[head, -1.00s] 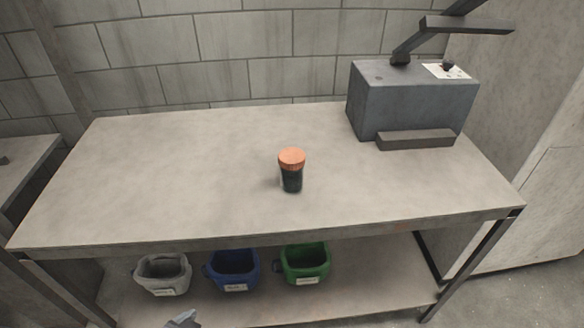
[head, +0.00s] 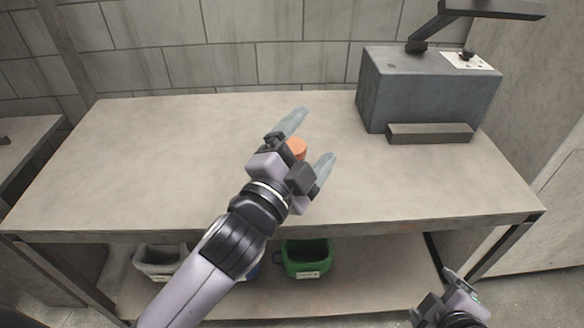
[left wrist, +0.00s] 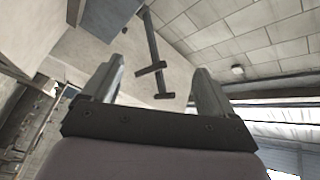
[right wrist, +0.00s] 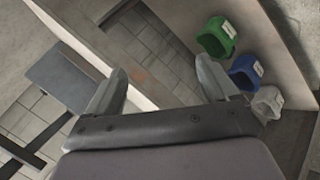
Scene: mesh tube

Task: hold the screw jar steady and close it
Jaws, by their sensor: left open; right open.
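The screw jar stands on the table, and in the head view only part of its orange lid (head: 297,147) shows between the fingers of my left gripper. Its dark body is hidden behind that gripper. My left gripper (head: 308,142) is open, with its fingers spread to either side of the lid as seen from the head; I cannot tell whether it touches the jar. The left wrist view shows the open fingers (left wrist: 157,85) but no jar. My right gripper (head: 462,290) is low at the front right, off the table, and its open fingers (right wrist: 165,85) show empty in the right wrist view.
A grey box-shaped machine (head: 425,90) with an arm on top stands at the table's back right. The table top (head: 150,150) is otherwise clear. Green (head: 306,258), blue (right wrist: 243,72) and grey (head: 158,262) bins sit on the shelf below.

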